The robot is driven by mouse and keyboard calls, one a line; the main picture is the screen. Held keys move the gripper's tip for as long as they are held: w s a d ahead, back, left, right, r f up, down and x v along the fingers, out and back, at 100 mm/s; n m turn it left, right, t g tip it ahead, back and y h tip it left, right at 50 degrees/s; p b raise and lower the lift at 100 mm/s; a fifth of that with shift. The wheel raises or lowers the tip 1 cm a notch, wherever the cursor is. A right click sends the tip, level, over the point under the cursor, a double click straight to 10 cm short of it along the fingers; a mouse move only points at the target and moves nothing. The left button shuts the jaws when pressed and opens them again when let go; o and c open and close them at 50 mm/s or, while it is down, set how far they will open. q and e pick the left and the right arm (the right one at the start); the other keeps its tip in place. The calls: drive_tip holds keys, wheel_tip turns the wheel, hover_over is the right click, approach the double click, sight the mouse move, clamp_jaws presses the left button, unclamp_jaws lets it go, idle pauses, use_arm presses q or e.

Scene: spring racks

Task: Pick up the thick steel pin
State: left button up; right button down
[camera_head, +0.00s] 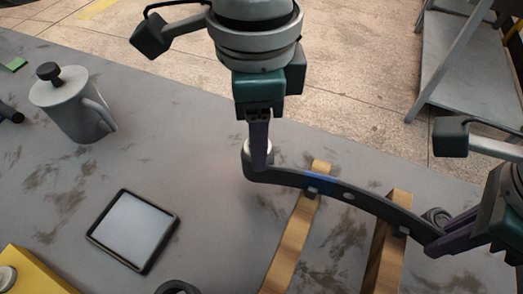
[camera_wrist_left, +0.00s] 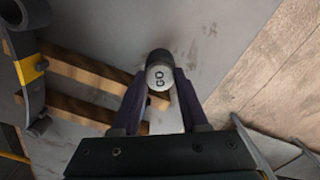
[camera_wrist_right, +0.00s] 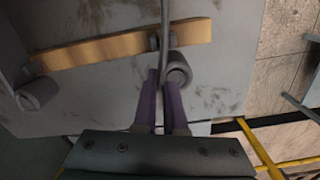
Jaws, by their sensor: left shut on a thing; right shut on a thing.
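The thick steel pin (camera_head: 247,147) is a pale round piece at the left eye of a dark curved spring (camera_head: 375,206) with a blue band. Its end face, marked GO, shows in the left wrist view (camera_wrist_left: 159,76). My left gripper (camera_head: 260,165) is shut on the pin from above, one finger on each side. A dark rim shows behind the pin; how deep it sits in the eye is hidden. My right gripper (camera_head: 432,250) is shut on the spring's right end, beside its eye, which also shows in the right wrist view (camera_wrist_right: 180,70).
The spring lies across two wooden battens (camera_head: 290,250). Another spring (camera_wrist_left: 32,85) with a yellow band shows in the left wrist view. A grey lidded mug (camera_head: 72,110) and a square tray (camera_head: 98,241) stand to the left. A yellow object (camera_head: 35,275) is at lower left.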

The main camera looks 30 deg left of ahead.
use_arm(q)
clamp_jaws()
wheel_tip(320, 180, up, 10)
idle(0.6)
drive_tip(key=shift+o, duration=0.8)
unclamp_jaws()
clamp_jaws()
use_arm(e)
drive_tip(key=c, duration=0.9)
unclamp_jaws()
